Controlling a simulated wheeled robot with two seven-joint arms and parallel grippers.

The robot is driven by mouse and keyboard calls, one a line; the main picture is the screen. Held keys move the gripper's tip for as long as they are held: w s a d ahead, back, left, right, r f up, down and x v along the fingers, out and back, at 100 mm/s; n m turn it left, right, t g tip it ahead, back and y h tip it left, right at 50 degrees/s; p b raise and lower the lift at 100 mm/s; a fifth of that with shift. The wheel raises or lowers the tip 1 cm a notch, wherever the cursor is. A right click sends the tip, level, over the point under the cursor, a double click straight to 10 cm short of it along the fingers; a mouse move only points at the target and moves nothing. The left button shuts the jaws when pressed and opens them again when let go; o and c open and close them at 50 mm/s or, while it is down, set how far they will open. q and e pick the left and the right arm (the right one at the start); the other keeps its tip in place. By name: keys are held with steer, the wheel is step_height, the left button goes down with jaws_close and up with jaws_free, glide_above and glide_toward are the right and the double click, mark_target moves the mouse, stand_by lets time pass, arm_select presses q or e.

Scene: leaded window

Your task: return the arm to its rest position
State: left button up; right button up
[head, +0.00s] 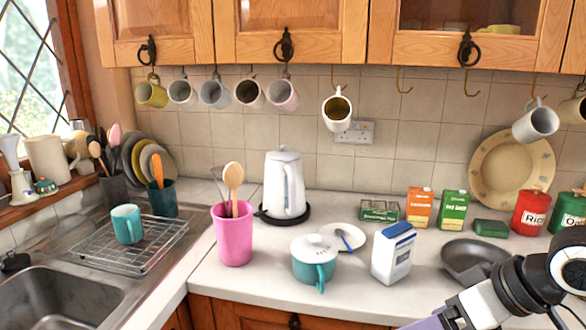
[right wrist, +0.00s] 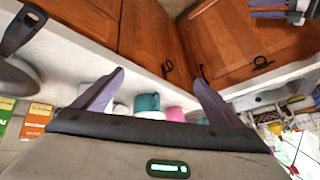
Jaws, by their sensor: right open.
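My right arm (head: 500,290) shows at the lower right of the head view, over the front of the counter. Purple-grey finger-like parts (right wrist: 268,12) at the top right of the wrist view look like my left gripper, cut off by the frame. My left arm does not show in the head view.
The white counter (head: 260,285) holds a frying pan (head: 470,258), a white-and-blue carton (head: 393,252), a teal lidded pot (head: 314,262), a pink utensil cup (head: 233,235) and a kettle (head: 285,187). Mugs hang on hooks above. The sink (head: 60,300) is at left.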

steer(key=a+f+m+t, duration=0.2)
steer(key=a+f+m, duration=0.15)
steer(key=f, duration=1.55)
steer(key=s+a+f+t+h, duration=0.1)
steer(key=s+f+h, duration=0.1)
steer(key=s+f, duration=1.3)
steer(key=shift+s+a+f, duration=0.25)
steer(key=shift+s+f, duration=0.05)
steer(key=shift+s, duration=0.45)
